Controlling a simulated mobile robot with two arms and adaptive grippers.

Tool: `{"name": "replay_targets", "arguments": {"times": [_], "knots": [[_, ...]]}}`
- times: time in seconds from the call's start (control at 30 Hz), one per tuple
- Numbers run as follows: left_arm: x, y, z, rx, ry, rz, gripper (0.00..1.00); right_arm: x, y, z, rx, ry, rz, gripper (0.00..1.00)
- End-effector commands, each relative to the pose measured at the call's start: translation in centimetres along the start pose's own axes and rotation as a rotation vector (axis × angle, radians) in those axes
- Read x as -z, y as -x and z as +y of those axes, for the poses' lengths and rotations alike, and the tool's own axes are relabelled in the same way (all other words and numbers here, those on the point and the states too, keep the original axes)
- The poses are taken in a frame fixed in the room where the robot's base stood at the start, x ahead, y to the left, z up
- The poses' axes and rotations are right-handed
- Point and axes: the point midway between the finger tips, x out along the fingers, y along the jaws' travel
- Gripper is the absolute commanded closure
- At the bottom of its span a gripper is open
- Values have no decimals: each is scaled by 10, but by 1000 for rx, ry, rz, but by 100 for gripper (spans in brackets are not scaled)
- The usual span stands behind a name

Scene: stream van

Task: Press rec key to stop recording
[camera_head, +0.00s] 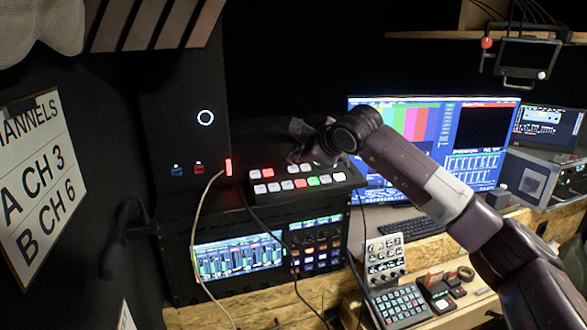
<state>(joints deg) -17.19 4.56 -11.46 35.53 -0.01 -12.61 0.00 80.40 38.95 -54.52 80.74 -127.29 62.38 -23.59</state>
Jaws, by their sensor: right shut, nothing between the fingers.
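A black switcher panel (345,182) sits on top of the rack unit in the middle of the view. The key labels are too small to read, so I cannot tell which one is rec. My right gripper (296,156) is shut and empty, over the back of the panel, hiding part of its back row. I cannot tell whether it touches a key. My left gripper is out of view.
Below the panel is a rack unit with a lit meter screen (238,257). A monitor (445,150) stands behind my right arm. A keypad (400,304) and small boxes lie on the wooden desk at the lower right. A pale cable (197,213) hangs at the left.

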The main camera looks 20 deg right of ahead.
Motion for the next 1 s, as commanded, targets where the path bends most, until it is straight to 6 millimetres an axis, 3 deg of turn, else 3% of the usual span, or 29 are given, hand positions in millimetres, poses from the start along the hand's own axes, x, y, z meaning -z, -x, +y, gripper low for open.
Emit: {"name": "replay_targets", "arguments": {"times": [0.63, 1.0], "knots": [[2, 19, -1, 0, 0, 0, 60, -25, 33, -25, 2, 1, 0, 100], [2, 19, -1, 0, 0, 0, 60, -25, 35, -26, 1, 0, 0, 100]]}}
